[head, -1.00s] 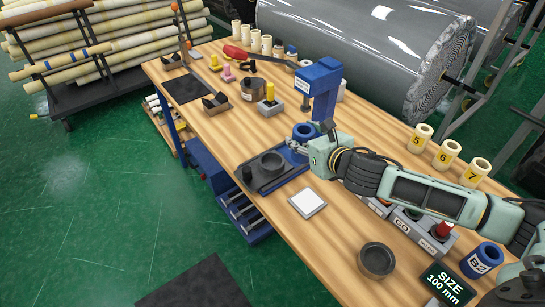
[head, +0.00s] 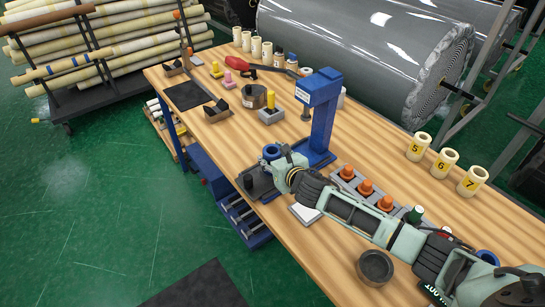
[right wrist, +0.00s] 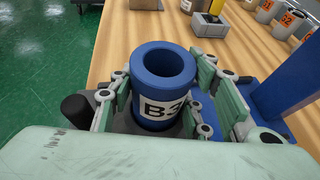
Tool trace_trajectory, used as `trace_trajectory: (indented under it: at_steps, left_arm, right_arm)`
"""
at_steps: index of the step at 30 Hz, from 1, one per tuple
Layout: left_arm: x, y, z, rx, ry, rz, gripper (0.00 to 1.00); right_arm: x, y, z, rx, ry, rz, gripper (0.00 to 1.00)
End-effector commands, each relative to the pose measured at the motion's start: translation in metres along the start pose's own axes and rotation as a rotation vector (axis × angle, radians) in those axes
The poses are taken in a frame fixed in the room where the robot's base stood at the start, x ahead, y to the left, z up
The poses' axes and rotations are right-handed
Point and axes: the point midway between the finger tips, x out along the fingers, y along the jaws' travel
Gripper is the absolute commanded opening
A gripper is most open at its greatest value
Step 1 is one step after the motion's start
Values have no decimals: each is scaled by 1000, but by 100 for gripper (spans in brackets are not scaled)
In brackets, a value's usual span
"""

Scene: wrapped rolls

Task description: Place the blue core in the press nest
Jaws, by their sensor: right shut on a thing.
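The blue core (head: 271,152), marked B3, stands upright between the fingers of my right gripper (head: 279,160). It also shows in the right wrist view (right wrist: 165,80), with finger pads (right wrist: 222,98) against its sides. The gripper is shut on it. The core is over the dark nest plate (head: 250,184) in front of the blue press (head: 318,95). The nest's round cup is mostly hidden by the core and gripper. I cannot tell whether the core's lower end is inside the cup or just above it. My left gripper is not in view.
A white pad (head: 301,214) lies partly under my right arm. A dark round cup (head: 376,266) stands near the table's front edge. Orange-topped plugs (head: 366,188) stand behind the arm. Cream cores (head: 445,162) stand at the right. The front table edge runs close beside the nest plate.

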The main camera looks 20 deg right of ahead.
Motion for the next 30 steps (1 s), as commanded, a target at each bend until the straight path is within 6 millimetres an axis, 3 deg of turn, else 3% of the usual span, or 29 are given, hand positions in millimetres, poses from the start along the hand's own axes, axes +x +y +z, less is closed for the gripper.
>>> trace_trajectory:
  at_steps: [9,10,16,30]
  left_arm:
    - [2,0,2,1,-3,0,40]
    - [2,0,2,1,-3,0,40]
    - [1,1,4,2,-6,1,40]
    - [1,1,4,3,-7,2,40]
  right_arm:
    - [1,0,-2,-1,-1,0,14]
    - [1,0,-3,-2,0,-1,46]
    - [1,0,-2,-1,0,-1,63]
    - [-8,-1,-1,-2,1,-1,63]
